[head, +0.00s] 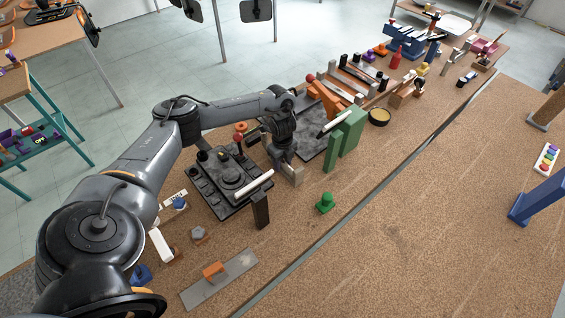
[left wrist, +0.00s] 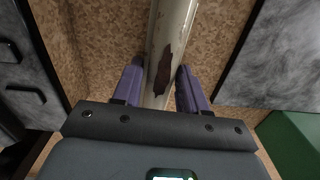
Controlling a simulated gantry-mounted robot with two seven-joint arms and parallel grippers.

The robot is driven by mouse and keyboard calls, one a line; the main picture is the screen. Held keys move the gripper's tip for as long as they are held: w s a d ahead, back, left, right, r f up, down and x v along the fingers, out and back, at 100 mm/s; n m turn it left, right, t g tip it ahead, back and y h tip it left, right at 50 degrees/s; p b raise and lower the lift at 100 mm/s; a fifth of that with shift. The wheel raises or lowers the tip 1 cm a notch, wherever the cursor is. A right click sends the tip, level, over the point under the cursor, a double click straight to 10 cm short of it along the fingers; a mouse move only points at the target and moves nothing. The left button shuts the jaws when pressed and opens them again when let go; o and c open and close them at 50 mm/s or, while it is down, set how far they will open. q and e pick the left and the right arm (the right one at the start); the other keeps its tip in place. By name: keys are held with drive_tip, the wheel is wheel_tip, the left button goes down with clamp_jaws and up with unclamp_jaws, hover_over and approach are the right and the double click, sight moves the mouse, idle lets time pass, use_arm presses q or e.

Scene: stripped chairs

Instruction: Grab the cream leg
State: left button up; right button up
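The cream leg (left wrist: 168,45), a pale rod with a brown worn patch, runs between the two purple fingers of my left gripper (left wrist: 160,85) in the left wrist view. The fingers stand apart, one on each side, with a thin gap at the left finger; contact on the right is unclear. In the head view my left gripper (head: 290,165) is low at the bench, between the black tray and the grey slab. A short beige piece (head: 294,175) shows at its fingers, probably this leg; the gripper hides part of it. My right gripper is not in view.
A black tray (head: 207,192) stands left of the gripper, with a pale rod (head: 254,185) above a dark post (head: 261,212). A dark grey slab (head: 312,146) and green blocks (head: 347,136) stand to the right. A small green piece (head: 325,202) sits in front. The front right bench is mostly clear.

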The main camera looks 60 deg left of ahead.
use_arm(q)
clamp_jaws()
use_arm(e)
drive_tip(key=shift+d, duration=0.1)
use_arm(q)
drive_tip(key=shift+r, duration=0.1)
